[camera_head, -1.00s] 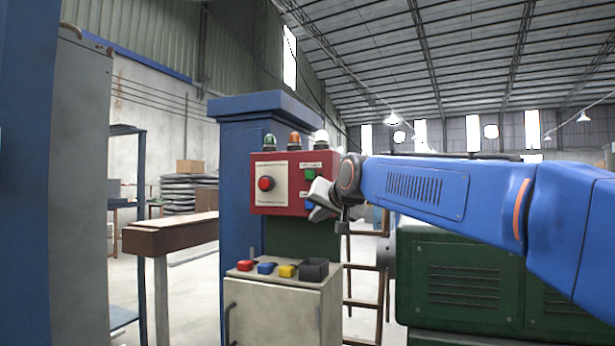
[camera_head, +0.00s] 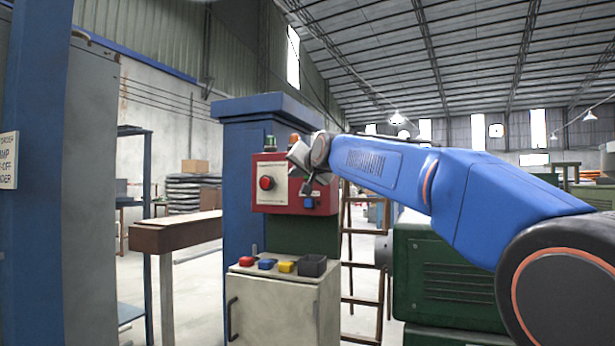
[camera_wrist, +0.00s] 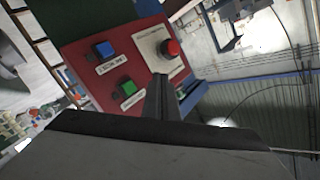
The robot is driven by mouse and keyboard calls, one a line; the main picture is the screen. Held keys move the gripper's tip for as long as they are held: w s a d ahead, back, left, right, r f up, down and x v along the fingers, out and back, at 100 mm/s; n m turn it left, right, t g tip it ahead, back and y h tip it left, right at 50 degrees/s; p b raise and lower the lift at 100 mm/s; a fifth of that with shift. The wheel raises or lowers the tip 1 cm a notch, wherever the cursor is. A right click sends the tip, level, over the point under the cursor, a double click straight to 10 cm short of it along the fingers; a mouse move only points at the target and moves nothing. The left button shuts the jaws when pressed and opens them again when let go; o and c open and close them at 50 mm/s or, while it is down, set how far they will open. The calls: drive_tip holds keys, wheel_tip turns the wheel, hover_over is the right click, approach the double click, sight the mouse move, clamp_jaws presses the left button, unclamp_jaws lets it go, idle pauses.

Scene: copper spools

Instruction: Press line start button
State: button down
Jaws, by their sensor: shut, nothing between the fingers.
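A red control box (camera_head: 270,200) is mounted on a blue column. It carries a red mushroom button (camera_head: 267,183) on a pale plate and a blue button (camera_head: 309,203). In the wrist view, the tilted box (camera_wrist: 84,70) shows a green button (camera_wrist: 128,89), the blue button (camera_wrist: 104,49) and the red mushroom button (camera_wrist: 170,47). Labels sit beside the green and blue buttons, too small to read surely. My gripper (camera_head: 306,188) is shut and empty in front of the box's right side, hiding the green button in the head view. In the wrist view its fingers (camera_wrist: 160,88) lie between the green and red buttons; contact cannot be told.
A pale cabinet (camera_head: 270,310) below the box bears red, blue and yellow blocks (camera_head: 267,264) and a dark open bin (camera_head: 312,265). Green and amber lamps (camera_head: 270,142) top the box. A green machine (camera_head: 440,270) stands right, a brown-topped bench (camera_head: 175,235) left.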

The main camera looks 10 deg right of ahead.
drive_tip(key=w+d, duration=0.5)
drive_tip(key=w, duration=0.2)
idle(0.4)
drive_tip(key=shift+w+d, duration=0.1)
drive_tip(key=shift+d, duration=0.05)
idle(1.8)
drive_tip(key=shift+w+d, duration=0.2)
drive_tip(key=shift+w, duration=0.05)
drive_tip(key=shift+w+d, duration=0.25)
drive_tip(key=shift+w, duration=0.1)
idle(1.1)
idle(0.3)
drive_tip(key=shift+s+a, duration=0.5)
drive_tip(key=shift+s, duration=0.2)
drive_tip(key=shift+s+a, duration=0.75)
drive_tip(key=shift+s, duration=0.25)
drive_tip(key=shift+s+a, duration=0.7)
drive_tip(key=shift+s, duration=0.3)
